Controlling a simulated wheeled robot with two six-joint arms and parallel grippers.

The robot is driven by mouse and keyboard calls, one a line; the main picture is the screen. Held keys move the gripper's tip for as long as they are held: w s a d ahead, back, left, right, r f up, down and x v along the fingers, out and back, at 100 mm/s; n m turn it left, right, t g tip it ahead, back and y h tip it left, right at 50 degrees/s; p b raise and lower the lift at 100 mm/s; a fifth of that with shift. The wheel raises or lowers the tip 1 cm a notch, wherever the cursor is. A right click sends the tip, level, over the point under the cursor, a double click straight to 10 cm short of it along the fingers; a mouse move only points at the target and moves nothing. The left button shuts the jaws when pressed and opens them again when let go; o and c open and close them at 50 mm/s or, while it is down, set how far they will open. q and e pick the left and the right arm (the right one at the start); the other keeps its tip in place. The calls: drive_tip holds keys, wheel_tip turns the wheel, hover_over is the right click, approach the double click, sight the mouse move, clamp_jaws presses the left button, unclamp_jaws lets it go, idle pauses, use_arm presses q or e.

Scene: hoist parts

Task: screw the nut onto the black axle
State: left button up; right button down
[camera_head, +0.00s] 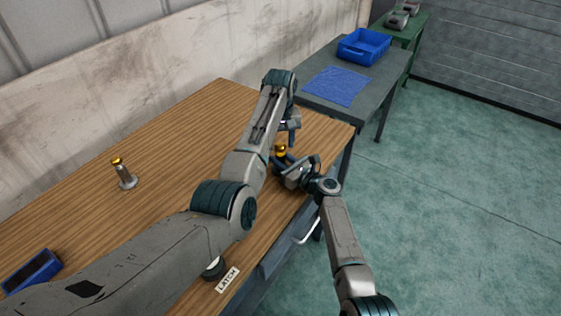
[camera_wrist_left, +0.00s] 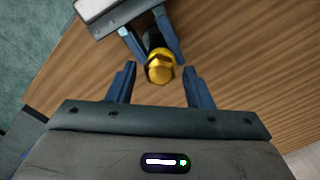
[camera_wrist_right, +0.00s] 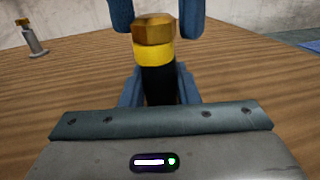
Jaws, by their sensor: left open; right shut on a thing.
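The black axle (camera_wrist_right: 158,85) stands upright in my right gripper (camera_head: 287,168), whose fingers are shut around it. It has a yellow band near the top, and the gold hex nut (camera_wrist_right: 153,28) sits on its top end. How far the nut is threaded on cannot be seen. My left gripper (camera_head: 290,130) points down from above. In the left wrist view its open fingers (camera_wrist_left: 158,88) stand apart, with the nut (camera_wrist_left: 160,68) just beyond the gap between them. In the right wrist view its fingertips flank the nut, with a gap visible.
A grey post with a gold top (camera_head: 124,175) stands on the wooden table (camera_head: 170,130). A small blue bin (camera_head: 32,270) is at the left, and a label (camera_head: 228,280) is on the front edge. Behind, a grey table holds a blue mat (camera_head: 337,86) and a blue crate (camera_head: 363,47).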

use_arm(q)
drive_tip(key=shift+f, duration=0.1)
drive_tip(key=c, duration=1)
drive_tip(key=o, duration=1.2)
drive_tip(key=shift+c, duration=0.2)
wheel_tip(320, 180, up, 12)
use_arm(e)
drive_tip(key=c, duration=1)
unclamp_jaws()
drive_tip(key=shift+c, duration=0.2)
